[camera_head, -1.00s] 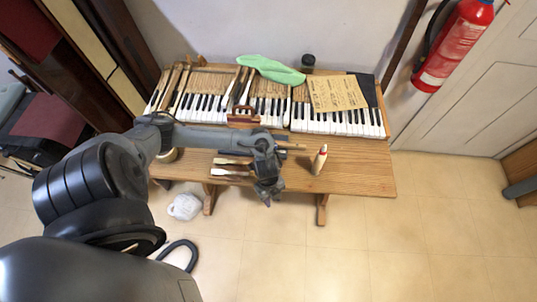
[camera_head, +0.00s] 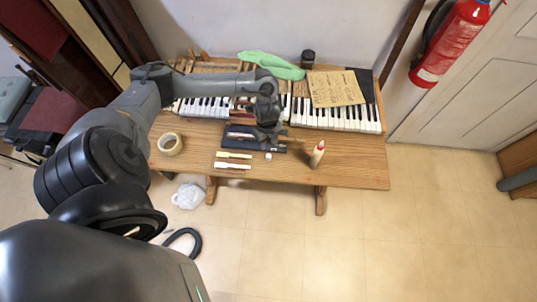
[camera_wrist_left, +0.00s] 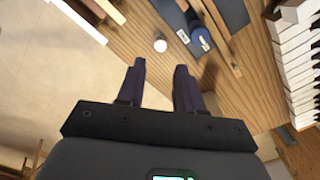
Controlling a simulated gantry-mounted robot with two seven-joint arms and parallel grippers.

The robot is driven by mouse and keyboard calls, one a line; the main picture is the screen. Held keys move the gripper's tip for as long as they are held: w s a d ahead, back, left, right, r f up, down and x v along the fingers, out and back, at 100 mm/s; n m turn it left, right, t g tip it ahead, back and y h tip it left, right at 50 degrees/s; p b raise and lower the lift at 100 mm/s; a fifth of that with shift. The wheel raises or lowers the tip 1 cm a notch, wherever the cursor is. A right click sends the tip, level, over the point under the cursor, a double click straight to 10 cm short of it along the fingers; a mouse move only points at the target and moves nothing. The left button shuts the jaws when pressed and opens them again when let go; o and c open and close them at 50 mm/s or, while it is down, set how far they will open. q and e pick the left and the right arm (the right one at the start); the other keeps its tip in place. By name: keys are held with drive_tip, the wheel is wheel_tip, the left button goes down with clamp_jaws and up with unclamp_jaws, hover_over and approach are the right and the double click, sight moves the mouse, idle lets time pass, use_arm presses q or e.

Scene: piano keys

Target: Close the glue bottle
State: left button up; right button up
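The glue bottle (camera_head: 317,155) stands upright on the wooden table toward its right front, pale with a red part at the top. A small white round piece (camera_head: 268,156), which looks like a cap, lies on the table left of the bottle. It also shows in the left wrist view (camera_wrist_left: 160,45), just beyond and between my fingertips. My left gripper (camera_head: 270,135) is above the table, behind the white piece and left of the bottle. In the left wrist view the gripper (camera_wrist_left: 160,66) is open and empty. The bottle is not visible there. My right gripper is not in view.
A dark blue pad (camera_head: 240,138) with tools lies under and beside my gripper. A yellow stick (camera_head: 234,155), a white stick (camera_head: 232,166) and a tape roll (camera_head: 169,144) lie to the left. The piano keys (camera_head: 350,117) run along the back.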

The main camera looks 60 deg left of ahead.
use_arm(q)
hover_over(268, 156)
drive_tip(key=shift+a+f+b, duration=0.15)
drive_tip(key=shift+f, duration=1.15)
drive_tip(key=shift+a+f+b, duration=0.1)
drive_tip(key=shift+f+b, duration=0.05)
drive_tip(key=shift+f, duration=1.1)
drive_tip(key=shift+w+d+f+b, duration=0.1)
drive_tip(key=shift+f+b, duration=0.05)
drive_tip(key=shift+f, duration=1.15)
drive_tip(key=shift+d+f+b, duration=0.1)
drive_tip(key=shift+f+b, duration=0.05)
drive_tip(key=shift+f, duration=1.15)
clamp_jaws()
